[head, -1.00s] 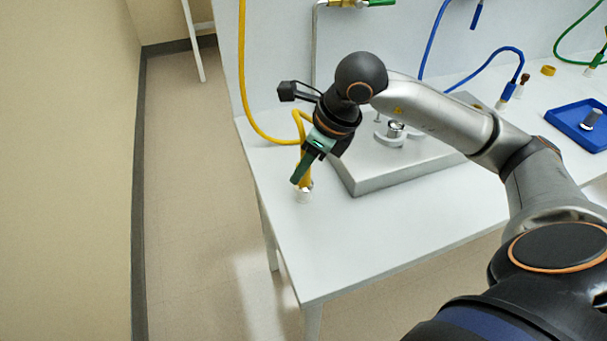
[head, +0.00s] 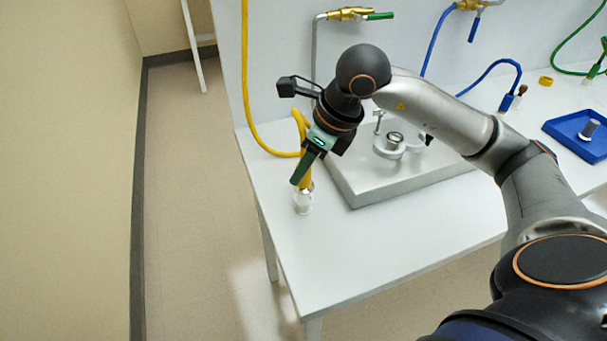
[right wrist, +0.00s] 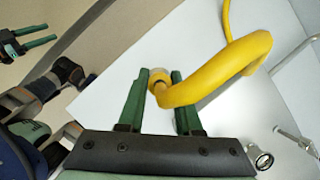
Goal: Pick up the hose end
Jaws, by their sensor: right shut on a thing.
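The yellow hose (head: 247,90) hangs down the back wall, loops near the table's left end and turns down to its end. My right gripper (head: 299,180) is shut on the hose end (head: 307,178), just above a small white and clear holder (head: 303,204). I cannot tell whether the end is clear of the holder. In the right wrist view the hose end (right wrist: 158,78) sits between the green fingers of the right gripper (right wrist: 160,85). My left gripper (right wrist: 38,40) shows at that view's upper left, its fingers apart and empty; it is outside the head view.
A grey metal plate (head: 365,190) with a clamp-like fitting stands right of the holder. A brass valve (head: 350,14) with a green handle is on the wall. Blue hoses and a blue tray (head: 565,135) lie farther right. The table's front left (head: 320,260) is clear.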

